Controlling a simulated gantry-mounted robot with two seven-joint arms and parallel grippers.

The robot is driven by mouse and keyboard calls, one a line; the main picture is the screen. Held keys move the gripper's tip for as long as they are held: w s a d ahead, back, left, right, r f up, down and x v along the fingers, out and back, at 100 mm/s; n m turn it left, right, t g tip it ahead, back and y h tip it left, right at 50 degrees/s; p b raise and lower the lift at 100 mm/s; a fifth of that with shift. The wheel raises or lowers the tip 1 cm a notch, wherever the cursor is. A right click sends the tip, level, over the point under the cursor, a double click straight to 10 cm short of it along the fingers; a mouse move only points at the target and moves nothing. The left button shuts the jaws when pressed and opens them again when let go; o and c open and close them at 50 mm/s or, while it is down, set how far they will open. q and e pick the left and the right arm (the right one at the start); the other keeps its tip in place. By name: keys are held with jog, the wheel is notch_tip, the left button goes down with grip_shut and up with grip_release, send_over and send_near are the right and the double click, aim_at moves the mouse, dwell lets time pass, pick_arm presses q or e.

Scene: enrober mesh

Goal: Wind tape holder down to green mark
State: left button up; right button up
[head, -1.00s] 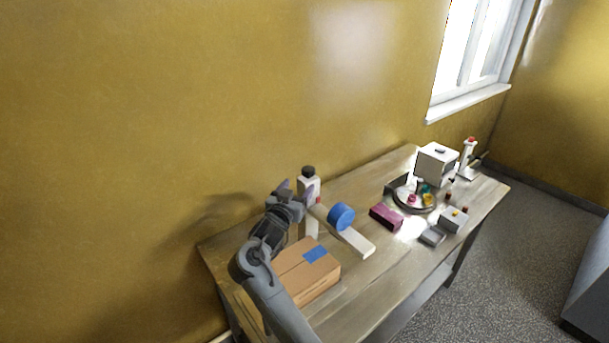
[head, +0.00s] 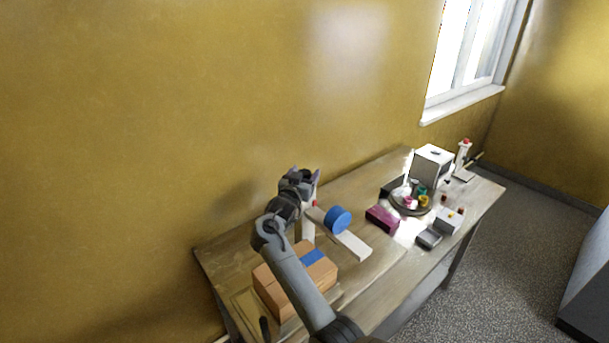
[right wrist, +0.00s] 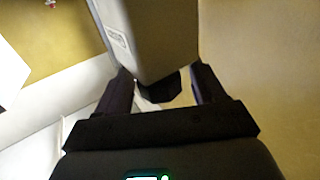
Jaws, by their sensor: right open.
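The tape holder is a pale upright post (head: 308,230) at the back of the table, with an arm carrying a blue tape roll (head: 337,218). A bit of red shows high on the post. My right gripper (head: 304,174) is at the post's top and hides its dark knob in the head view. In the right wrist view, the open fingers (right wrist: 161,72) stand either side of the black knob (right wrist: 160,88), at the end of the pale post (right wrist: 150,40). Contact with the knob cannot be told. I cannot make out a green mark. My left gripper is out of view.
A cardboard box (head: 275,287) with a blue tape strip lies in front of the post, under my right arm. A pale bar (head: 351,244) lies beside it. To the right are a magenta box (head: 382,218), a round tray (head: 410,210) and a white machine (head: 432,166).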

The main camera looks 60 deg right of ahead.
jog(key=c, duration=1)
jog(key=shift+o, duration=0.3)
jog(key=shift+r, duration=0.1)
